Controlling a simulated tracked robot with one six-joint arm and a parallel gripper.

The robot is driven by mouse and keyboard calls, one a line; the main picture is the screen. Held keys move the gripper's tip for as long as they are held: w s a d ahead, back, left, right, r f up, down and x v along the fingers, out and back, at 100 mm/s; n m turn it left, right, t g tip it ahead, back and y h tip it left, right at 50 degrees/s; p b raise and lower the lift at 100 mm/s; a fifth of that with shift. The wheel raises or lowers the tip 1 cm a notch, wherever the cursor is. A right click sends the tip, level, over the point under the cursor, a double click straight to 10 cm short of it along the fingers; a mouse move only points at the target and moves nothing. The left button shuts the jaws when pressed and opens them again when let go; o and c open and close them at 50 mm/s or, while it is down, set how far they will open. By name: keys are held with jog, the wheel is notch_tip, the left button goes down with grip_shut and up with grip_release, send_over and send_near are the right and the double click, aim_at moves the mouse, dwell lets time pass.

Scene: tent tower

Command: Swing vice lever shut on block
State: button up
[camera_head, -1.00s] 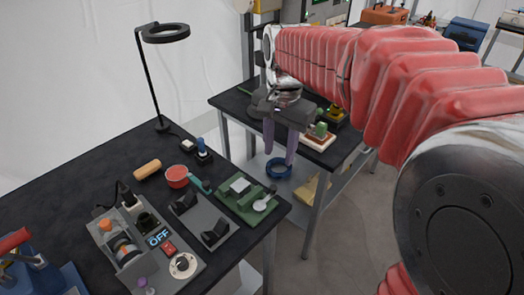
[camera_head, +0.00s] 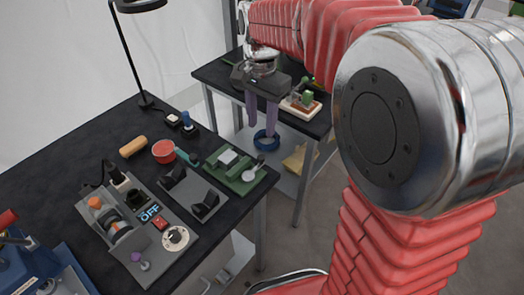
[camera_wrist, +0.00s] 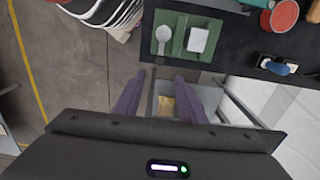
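The vice is a green base (camera_head: 247,184) at the right edge of the black bench, with a pale block (camera_head: 228,157) on it. A light grey lever with a round end (camera_head: 249,174) lies on the near right side of the base, apart from the block. In the wrist view, the green base (camera_wrist: 180,50), pale block (camera_wrist: 198,40) and lever (camera_wrist: 163,36) show at the top centre, the lever left of the block. My gripper (camera_head: 262,130) has two purple fingers spread apart with nothing between them.
Beside the vice on the bench are a grey plate with black blocks (camera_head: 188,194), a red bowl (camera_head: 163,153) and a control box (camera_head: 135,228). A second table (camera_head: 215,72) stands behind my gripper, with a blue ring (camera_head: 266,142) on its lower shelf.

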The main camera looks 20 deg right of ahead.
aim_at(261, 156)
notch_tip(261, 156, down, 12)
jog(key=shift+r, duration=0.25)
dwell(0.4)
grip_shut()
dwell(0.4)
